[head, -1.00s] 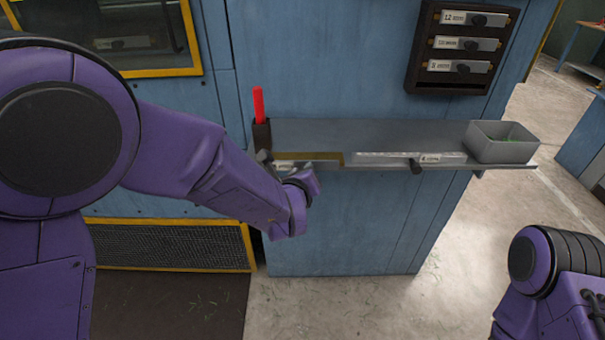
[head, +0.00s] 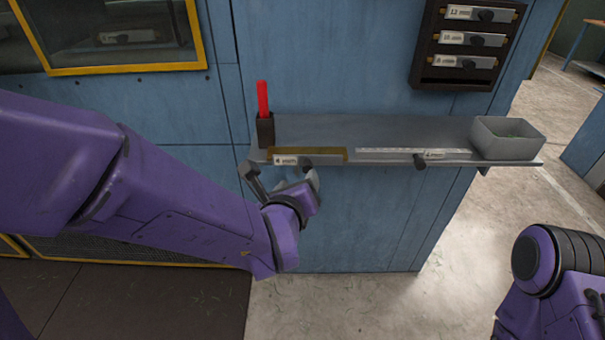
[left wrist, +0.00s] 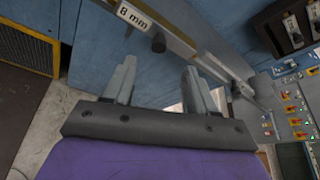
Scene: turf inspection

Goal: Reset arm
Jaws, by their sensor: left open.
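My left gripper (head: 283,182) is in front of the grey shelf's front edge, near its left end. Its two fingers stand apart with nothing between them; in the left wrist view the open fingers (left wrist: 158,88) also show empty. The purple left arm comes in from the left. My right arm shows at the lower right, but its gripper is outside the picture.
The grey shelf (head: 400,130) holds a dark holder (head: 265,130) with a red marker (head: 262,98), labelled gauges (head: 300,156) along the front and a grey bin (head: 508,140) at the right. A dark rack (head: 467,62) hangs above. Floor below is clear.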

